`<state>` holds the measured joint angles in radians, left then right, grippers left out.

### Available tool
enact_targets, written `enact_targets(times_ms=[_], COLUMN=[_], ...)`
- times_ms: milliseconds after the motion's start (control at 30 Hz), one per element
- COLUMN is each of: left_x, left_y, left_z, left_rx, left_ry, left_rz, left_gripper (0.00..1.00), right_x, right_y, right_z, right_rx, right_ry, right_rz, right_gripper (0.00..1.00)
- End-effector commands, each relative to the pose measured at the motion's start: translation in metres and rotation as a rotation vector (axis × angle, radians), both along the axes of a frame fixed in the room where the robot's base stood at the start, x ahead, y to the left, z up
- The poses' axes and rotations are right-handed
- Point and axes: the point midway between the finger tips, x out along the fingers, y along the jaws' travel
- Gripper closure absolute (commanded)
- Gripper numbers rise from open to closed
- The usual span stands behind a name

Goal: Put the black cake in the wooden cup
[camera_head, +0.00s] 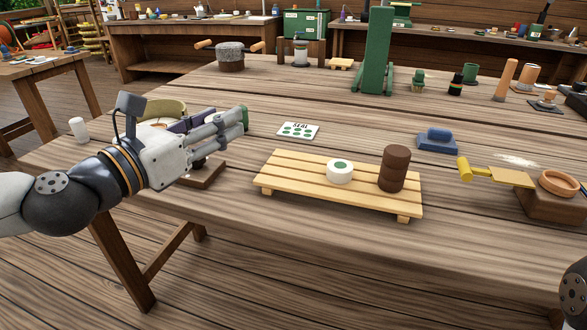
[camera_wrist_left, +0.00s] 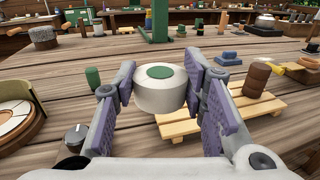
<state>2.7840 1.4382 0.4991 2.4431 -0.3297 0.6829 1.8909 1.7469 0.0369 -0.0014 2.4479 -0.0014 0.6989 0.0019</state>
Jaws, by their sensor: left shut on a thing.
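My left gripper (camera_head: 243,117) is above the table's left part. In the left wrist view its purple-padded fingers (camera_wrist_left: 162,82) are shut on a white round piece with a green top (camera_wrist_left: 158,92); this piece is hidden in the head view. A similar white piece with a green spot (camera_head: 340,171) stands on a slatted wooden tray (camera_head: 290,180). A dark brown stacked cylinder (camera_head: 395,168) stands upright near the tray's right end and also shows in the left wrist view (camera_wrist_left: 256,79). I cannot pick out a black cake or a wooden cup for certain. My right gripper is out of view.
A white card with green dots (camera_head: 298,130) lies behind the tray. A blue block (camera_head: 437,138) and a yellow-handled tool (camera_head: 495,174) are to the right, beside an orange ring (camera_head: 558,184) on a brown block. A tall green stand (camera_head: 377,50) rises behind.

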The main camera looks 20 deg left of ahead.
Motion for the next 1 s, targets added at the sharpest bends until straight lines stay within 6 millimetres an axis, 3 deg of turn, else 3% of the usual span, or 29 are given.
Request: enact_targets(times_ms=[267, 333, 500, 633, 767, 1000], left_x=[0.000, 0.006, 0.044, 0.077, 0.095, 0.111], left_y=[0.000, -0.003, -0.033, -0.057, -0.069, -0.080], left_z=[0.002, -0.006, -0.037, -0.050, -0.077, -0.097], left_rx=[0.001, 0.005, 0.012, 0.007, 0.003, 0.002], left_ry=[0.000, 0.008, 0.016, 0.009, 0.009, 0.003], left_rz=[0.000, -0.001, -0.007, -0.004, -0.001, 0.000], left_gripper=[0.90, 0.90, 0.90, 0.90, 0.90, 0.90], right_x=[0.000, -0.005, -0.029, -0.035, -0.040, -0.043], right_y=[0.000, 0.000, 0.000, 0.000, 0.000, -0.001], right_z=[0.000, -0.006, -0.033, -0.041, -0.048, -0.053], right_rx=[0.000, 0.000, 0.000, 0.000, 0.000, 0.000], right_ry=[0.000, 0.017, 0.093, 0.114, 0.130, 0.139], right_rz=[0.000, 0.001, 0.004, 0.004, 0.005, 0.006], right_gripper=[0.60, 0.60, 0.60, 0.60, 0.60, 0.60])
